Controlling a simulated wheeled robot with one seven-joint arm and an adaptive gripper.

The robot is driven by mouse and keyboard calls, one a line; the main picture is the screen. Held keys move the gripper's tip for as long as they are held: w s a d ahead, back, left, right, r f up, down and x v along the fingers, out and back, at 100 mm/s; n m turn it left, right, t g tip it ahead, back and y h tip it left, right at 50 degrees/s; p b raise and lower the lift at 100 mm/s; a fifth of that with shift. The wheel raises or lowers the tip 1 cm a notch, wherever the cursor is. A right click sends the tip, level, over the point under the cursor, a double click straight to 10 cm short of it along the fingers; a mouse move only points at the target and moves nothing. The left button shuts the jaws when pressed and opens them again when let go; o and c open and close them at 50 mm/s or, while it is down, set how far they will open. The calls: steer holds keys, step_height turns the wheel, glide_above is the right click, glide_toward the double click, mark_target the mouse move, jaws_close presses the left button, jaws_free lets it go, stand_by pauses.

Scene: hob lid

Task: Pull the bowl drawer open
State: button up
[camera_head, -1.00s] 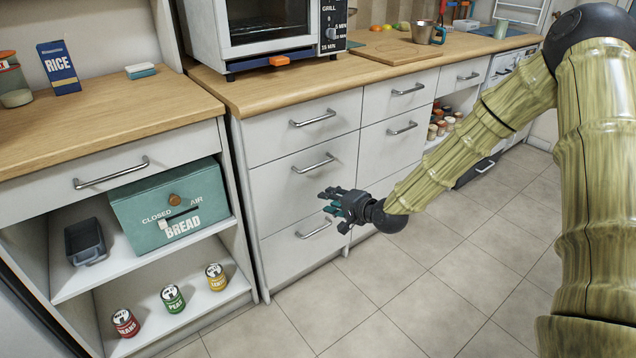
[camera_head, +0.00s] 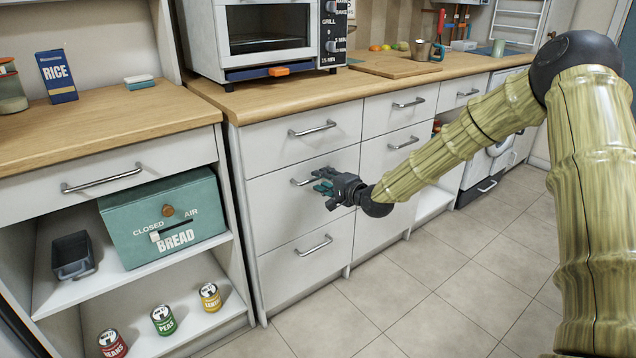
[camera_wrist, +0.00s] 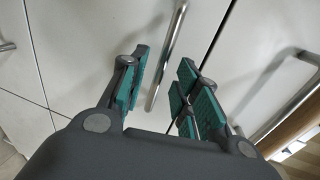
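A bank of white drawers with metal bar handles stands under the wooden counter, all shut. None carries a label, so I cannot tell by sight which is the bowl drawer. My gripper (camera_head: 324,182) is at the middle drawer (camera_head: 275,205) of the left column, covering the right part of its handle (camera_head: 300,182). In the wrist view my gripper (camera_wrist: 165,60) is open, with teal finger pads apart. A bar handle (camera_wrist: 172,45) shows between the fingers, close to the left pads; contact is unclear. The top handle (camera_head: 312,128) and bottom handle (camera_head: 315,246) are clear.
A toaster oven (camera_head: 268,35) and a cutting board (camera_head: 395,66) stand on the counter above. At the left, an open shelf holds a teal bread box (camera_head: 165,218), a dark tin (camera_head: 73,254) and several cans. The tiled floor (camera_head: 420,285) before the drawers is free.

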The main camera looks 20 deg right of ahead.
steer(key=shift+b+x, duration=0.3)
steer(key=shift+x, duration=1.2)
jaws_close()
